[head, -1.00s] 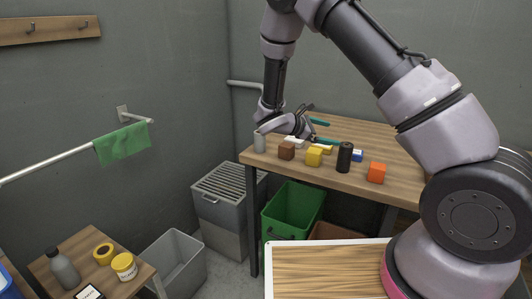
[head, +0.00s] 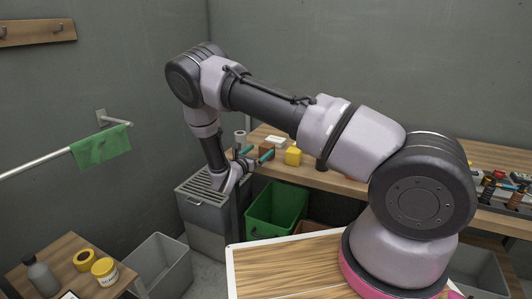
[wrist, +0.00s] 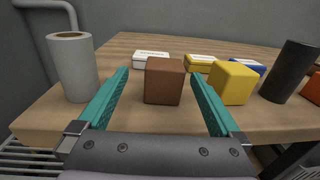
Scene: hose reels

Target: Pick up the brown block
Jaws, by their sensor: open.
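The brown block (wrist: 164,81) stands on the wooden table near its front edge. In the wrist view it sits between and just beyond my two teal fingertips, with a gap on both sides. In the head view the brown block (head: 267,149) is partly covered by my fingers. My gripper (wrist: 164,90) is open and empty, reaching in from the table's front edge. In the head view my gripper (head: 256,157) is at the table's left front corner, beside the block.
A grey cylinder (wrist: 72,68) stands left of my left finger. A yellow block (wrist: 232,83) is close right of my right finger. A white box (wrist: 151,59) lies behind the brown block. A black cylinder (wrist: 291,72) stands further right. A green bin (head: 277,212) is below the table.

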